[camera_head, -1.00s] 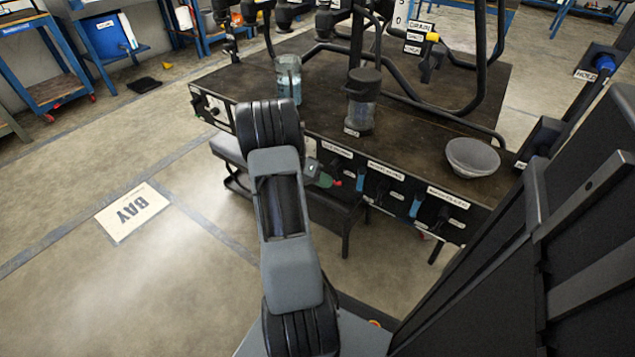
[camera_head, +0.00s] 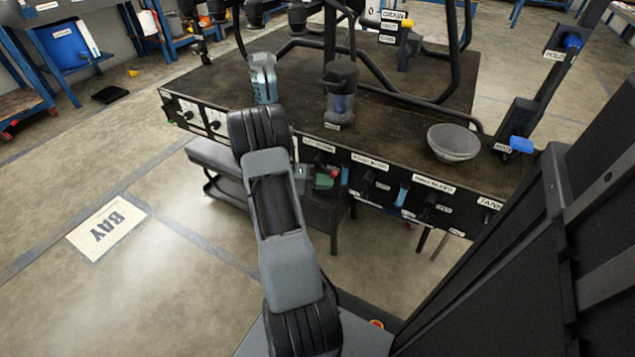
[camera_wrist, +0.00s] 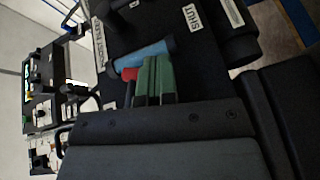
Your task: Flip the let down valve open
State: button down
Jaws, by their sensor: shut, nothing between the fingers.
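In the wrist view, a blue handle (camera_wrist: 145,55) lies close past the green fingertips of my gripper (camera_wrist: 152,80), with a SHUT label (camera_wrist: 196,17) nearby. I cannot tell whether the fingertips touch it, or surely whether it is the let down valve's. My gripper is shut and empty. A red piece (camera_wrist: 128,74) shows beside the green fingertips.
On the bench top stand a clear jar (camera_head: 263,80), a dark-lidded jar (camera_head: 340,95) and a grey bowl (camera_head: 453,142). A dark stool (camera_head: 215,155) is under the bench's left front. Floor at the left is open around the BAY sign (camera_head: 107,229).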

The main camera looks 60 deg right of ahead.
jog(key=shift+s+r+n+g+h, duration=0.5)
jog(key=shift+s+n+g, duration=0.15)
jog(key=shift+g, duration=0.35)
jog(key=shift+s+r, duration=0.1)
jog(key=shift+r, duration=0.05)
